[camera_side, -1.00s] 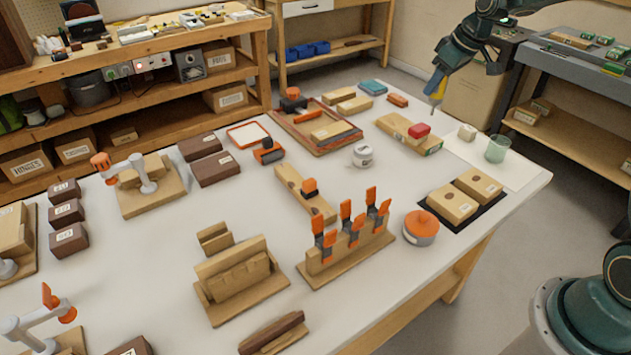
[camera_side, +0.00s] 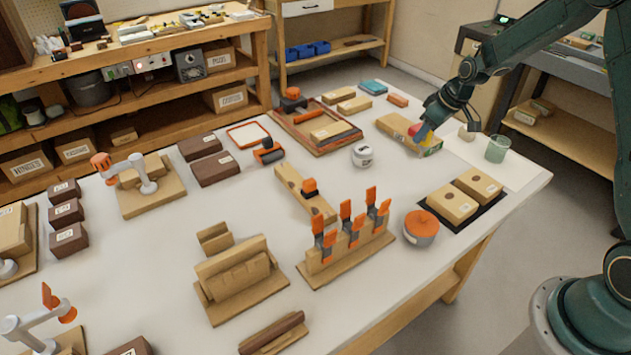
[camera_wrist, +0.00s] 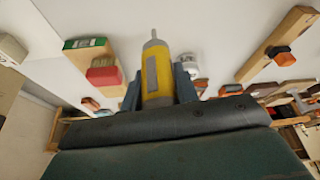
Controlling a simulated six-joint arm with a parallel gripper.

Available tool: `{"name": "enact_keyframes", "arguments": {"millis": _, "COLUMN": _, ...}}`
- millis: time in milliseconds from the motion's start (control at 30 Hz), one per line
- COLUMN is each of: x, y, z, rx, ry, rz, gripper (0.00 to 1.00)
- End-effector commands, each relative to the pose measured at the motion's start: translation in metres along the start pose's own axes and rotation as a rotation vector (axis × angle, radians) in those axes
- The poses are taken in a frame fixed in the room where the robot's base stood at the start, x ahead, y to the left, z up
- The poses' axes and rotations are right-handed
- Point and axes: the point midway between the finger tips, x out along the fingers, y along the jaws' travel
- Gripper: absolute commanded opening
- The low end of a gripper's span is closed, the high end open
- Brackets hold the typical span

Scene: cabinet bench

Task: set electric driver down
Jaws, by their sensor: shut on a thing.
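The yellow electric driver (camera_wrist: 157,75) with a grey strip along its body is in my gripper (camera_wrist: 158,90), its thin tip pointing away from the wrist. The dark fingers sit on either side of its body. In the side view, my gripper (camera_side: 427,128) is low over the far right part of the bench, by the wooden block with the red piece. The driver is mostly hidden there. I cannot tell whether its tip touches anything.
The red piece (camera_wrist: 103,74) rests on a long wooden block (camera_wrist: 93,62) with a green end. A white jar (camera_side: 362,155) stands to the left. A green glass (camera_side: 497,149) stands on a white sheet to the right. Bare bench (camera_side: 395,180) lies in front.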

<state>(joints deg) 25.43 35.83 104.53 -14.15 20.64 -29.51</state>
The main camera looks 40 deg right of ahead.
Motion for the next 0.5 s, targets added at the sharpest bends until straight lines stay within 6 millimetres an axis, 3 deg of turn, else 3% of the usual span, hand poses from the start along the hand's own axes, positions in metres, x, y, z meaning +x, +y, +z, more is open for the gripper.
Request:
{"name": "enact_keyframes", "arguments": {"millis": 167, "x": 0.018, "y": 0.0, "z": 0.007, "rx": 0.001, "ry": -0.001, "rz": 0.0, "gripper": 0.0}}
{"name": "enact_keyframes", "arguments": {"millis": 500, "x": 0.025, "y": 0.0, "z": 0.01, "rx": 0.0, "ry": 0.0, "rz": 0.0, "gripper": 0.0}}
